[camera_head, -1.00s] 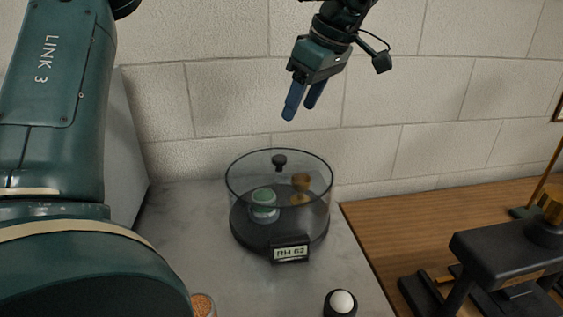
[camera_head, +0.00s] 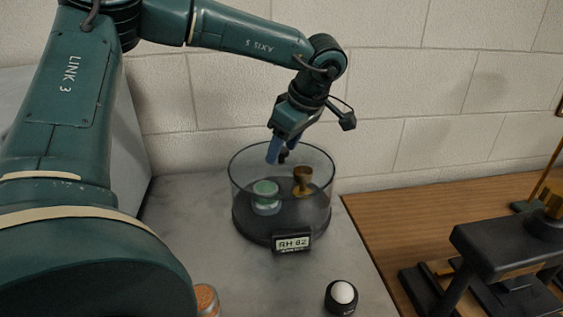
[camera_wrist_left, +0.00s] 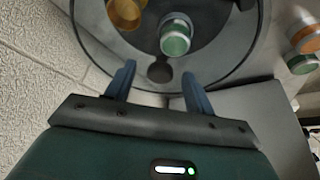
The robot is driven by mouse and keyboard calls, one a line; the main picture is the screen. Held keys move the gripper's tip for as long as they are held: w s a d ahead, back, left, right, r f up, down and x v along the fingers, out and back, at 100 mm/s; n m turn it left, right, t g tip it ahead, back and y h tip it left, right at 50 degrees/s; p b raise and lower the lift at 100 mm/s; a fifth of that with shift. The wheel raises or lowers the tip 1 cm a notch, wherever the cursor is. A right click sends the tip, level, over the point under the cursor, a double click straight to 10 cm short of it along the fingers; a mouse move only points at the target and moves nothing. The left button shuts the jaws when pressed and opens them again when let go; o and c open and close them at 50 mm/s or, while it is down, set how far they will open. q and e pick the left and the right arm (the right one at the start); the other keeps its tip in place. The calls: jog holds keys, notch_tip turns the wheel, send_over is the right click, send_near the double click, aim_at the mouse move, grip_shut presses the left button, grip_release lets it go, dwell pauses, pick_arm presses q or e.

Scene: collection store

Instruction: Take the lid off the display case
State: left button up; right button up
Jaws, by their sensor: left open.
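The display case (camera_head: 240,213) is a round clear case with a dark base and a label reading "RH 62", standing on the grey counter. Its clear lid is on, and the dark lid knob (camera_head: 284,156) shows at the top, partly behind my fingers. My left gripper (camera_head: 278,150) is open, its blue fingers pointing down at the knob. In the left wrist view, the knob (camera_wrist_left: 160,72) lies just beyond and between the open fingertips (camera_wrist_left: 157,75). Inside the case are a green-topped jar (camera_head: 265,196) and a brass cup-shaped piece (camera_head: 303,181). My right gripper is not in view.
A white ball in a black holder (camera_head: 341,296) and an orange-topped jar (camera_head: 206,299) stand on the counter in front of the case. A black stand (camera_head: 500,245) is on the wooden surface at right. A block wall is close behind the case.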

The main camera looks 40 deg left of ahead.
pick_arm(q)
jog(key=shift+a+f, duration=0.1)
jog(key=shift+f, duration=0.1)
grip_shut()
dwell(0.5)
